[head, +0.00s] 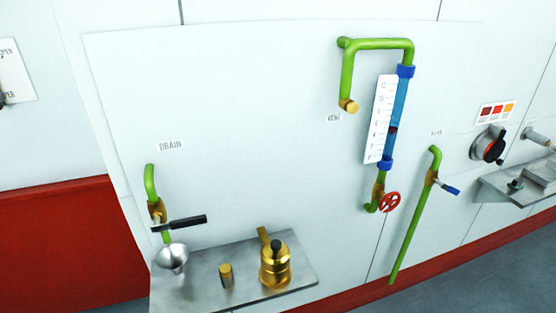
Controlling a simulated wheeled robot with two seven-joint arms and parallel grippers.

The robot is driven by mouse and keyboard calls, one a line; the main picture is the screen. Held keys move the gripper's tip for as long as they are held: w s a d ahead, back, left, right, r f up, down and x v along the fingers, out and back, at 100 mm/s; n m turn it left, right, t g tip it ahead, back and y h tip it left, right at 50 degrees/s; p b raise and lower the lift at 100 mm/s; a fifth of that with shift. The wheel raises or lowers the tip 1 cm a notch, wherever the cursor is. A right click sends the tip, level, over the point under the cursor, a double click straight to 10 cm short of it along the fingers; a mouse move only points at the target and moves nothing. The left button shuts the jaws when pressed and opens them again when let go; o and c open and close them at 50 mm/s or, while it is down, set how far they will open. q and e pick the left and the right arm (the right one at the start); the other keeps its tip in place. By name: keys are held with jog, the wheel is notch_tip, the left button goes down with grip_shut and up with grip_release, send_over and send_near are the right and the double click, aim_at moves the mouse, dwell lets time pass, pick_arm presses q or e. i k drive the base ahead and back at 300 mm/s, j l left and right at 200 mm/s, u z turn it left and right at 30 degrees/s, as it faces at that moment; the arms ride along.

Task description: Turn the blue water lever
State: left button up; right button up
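The blue water lever (449,189) is a short blue handle on a small brass valve on the green pipe (411,226) at the right of the wall panel. It slants down and to the right, away from the pipe. The pipe runs from a bent top down toward the floor, with a small label beside its top that is too blurred to read. Neither of my grippers is in the head view.
Left of the lever are a red handwheel (389,203) and a blue gauge tube (399,110). Right are a black-and-red knob (488,146) and a metal shelf (497,184). A black drain lever (186,222) and a shelf (205,292) with brass parts stand at lower left.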

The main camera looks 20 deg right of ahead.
aim_at(449, 189)
jog(key=z, duration=1.8)
